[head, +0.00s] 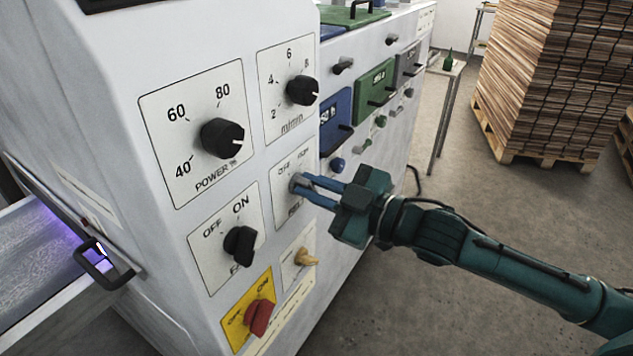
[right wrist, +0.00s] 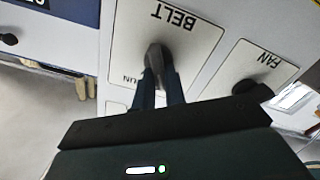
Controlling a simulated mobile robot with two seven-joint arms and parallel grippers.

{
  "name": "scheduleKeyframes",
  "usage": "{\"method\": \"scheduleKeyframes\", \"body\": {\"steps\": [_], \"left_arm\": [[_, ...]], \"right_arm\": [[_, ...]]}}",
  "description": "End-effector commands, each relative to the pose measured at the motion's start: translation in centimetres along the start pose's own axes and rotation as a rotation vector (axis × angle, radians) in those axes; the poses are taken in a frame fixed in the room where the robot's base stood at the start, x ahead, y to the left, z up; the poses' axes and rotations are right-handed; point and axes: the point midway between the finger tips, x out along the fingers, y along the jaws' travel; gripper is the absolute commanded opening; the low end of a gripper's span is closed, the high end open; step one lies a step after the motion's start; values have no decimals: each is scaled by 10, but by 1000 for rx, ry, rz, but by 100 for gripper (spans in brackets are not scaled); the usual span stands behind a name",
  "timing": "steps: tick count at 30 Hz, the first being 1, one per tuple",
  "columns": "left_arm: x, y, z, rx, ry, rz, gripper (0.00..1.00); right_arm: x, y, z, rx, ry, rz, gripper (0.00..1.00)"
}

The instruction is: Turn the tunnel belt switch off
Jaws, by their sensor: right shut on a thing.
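The belt switch (head: 296,182) is a small grey knob on a white plate on the front of the machine's light grey panel. Its plate, marked BELT, shows upside down in the right wrist view, with the dark grey knob (right wrist: 154,55) below the word. My right gripper (head: 301,187) reaches in from the right and its blue fingers are shut on this knob. The fingers cover part of the plate's lettering, and I cannot tell which mark the knob points to. My left gripper is not in view.
The black fan switch (head: 240,245) sits lower left of the belt plate, with a red switch (head: 258,318) on yellow below. A tan knob (head: 305,257) is under my gripper. Power (head: 222,138) and speed (head: 302,90) dials are above.

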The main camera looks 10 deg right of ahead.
Motion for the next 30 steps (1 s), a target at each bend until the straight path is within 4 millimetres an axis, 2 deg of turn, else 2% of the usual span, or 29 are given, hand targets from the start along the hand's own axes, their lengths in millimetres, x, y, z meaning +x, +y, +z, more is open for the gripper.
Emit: {"method": "scheduleKeyframes", "body": {"steps": [7, 30], "left_arm": [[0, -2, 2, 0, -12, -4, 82], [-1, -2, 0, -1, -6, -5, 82]], "right_arm": [[0, -2, 0, -125, 2, -2, 0], [0, -4, 0, -118, 2, -5, 0]]}}
